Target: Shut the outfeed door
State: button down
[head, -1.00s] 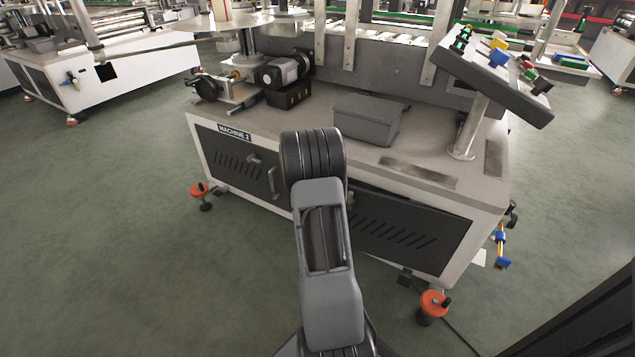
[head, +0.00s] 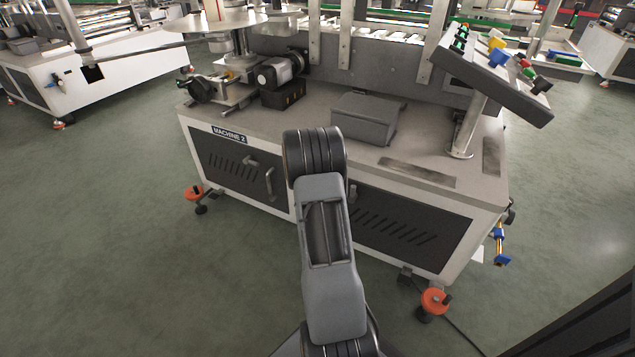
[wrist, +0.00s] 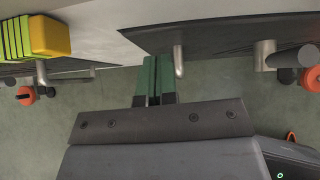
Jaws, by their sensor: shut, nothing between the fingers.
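Machine 2's front has two dark vented doors. The right door (head: 405,228) looks flush with the frame in the head view; any small gap is too small to tell. I take it for the outfeed door, though no label shows this. Its upright handle (wrist: 179,60) shows in the wrist view, near its left edge. My gripper (wrist: 155,62) is shut and empty, its green fingers just left of that handle, near the door's edge. I cannot tell whether they touch it. In the head view my arm hides the gripper and part of the door.
The left door (head: 225,160) looks flat in the frame and has a handle (head: 270,184). Orange-topped feet (head: 434,300) stick out at the machine's lower corners. A tilted button panel (head: 492,75) overhangs the right end. The green floor (head: 130,250) is clear to the left.

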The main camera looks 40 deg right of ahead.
jog(key=s+a+f+p+v, duration=0.1)
jog(key=v, duration=1.1)
jog(key=shift+a+f+p, duration=0.2)
jog(key=shift+a+p, duration=0.1)
jog(key=shift+a, duration=0.2)
